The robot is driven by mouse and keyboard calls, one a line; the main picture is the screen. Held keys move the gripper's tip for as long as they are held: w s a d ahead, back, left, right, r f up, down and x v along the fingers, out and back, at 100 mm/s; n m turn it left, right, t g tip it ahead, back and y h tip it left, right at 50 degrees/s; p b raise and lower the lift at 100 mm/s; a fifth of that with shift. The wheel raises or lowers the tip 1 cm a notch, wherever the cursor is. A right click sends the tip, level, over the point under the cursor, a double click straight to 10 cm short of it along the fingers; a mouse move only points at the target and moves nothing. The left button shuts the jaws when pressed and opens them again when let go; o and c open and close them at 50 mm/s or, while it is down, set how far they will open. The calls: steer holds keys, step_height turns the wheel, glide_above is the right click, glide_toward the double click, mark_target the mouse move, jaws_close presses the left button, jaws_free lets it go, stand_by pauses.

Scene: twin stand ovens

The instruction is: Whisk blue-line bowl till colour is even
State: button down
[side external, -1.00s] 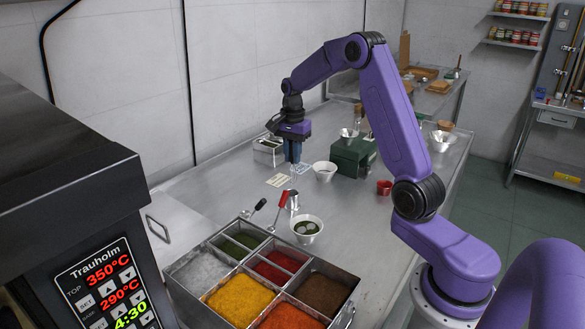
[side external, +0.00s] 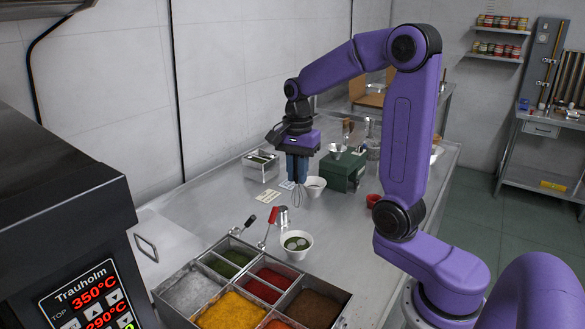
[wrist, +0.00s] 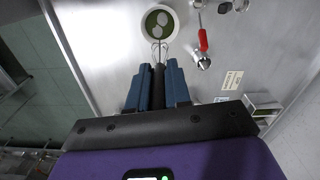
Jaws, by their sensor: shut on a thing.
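A white bowl (side external: 297,252) holds dark green contents with pale round patches; the colour is uneven. It also shows at the top of the wrist view (wrist: 144,30). I cannot make out a blue line on it. My gripper (side external: 297,181) points down with its blue fingers shut on a whisk (side external: 297,198), whose wire loops hang below. In the wrist view the whisk (wrist: 159,48) shows between the fingers, its loops near the bowl's rim. In the side view the whisk is behind the bowl and above the table, apart from it. A second white bowl (side external: 316,191) stands right of the whisk.
A steel spice tray (side external: 345,300) with several coloured compartments stands in front. A green box (side external: 340,172) and a red cup (side external: 373,200) stand right. A white-sided container (side external: 260,167) stands back left.

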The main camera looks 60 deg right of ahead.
mark_target(298, 192)
step_height(298, 192, down, 15)
steer(key=shift+r, duration=0.2)
stand_by(1.3)
stand_by(0.8)
steer(key=shift+w+d+r, duration=0.1)
steer(key=shift+d+r, duration=0.05)
steer(key=shift+r, duration=1.2)
steer(key=shift+s+d+r, duration=0.1)
steer(key=shift+d+r, duration=0.05)
steer(key=shift+r, duration=1.15)
steer(key=shift+w+d+r, duration=0.1)
steer(key=shift+d+r, duration=0.05)
steer(key=shift+r, duration=1.2)
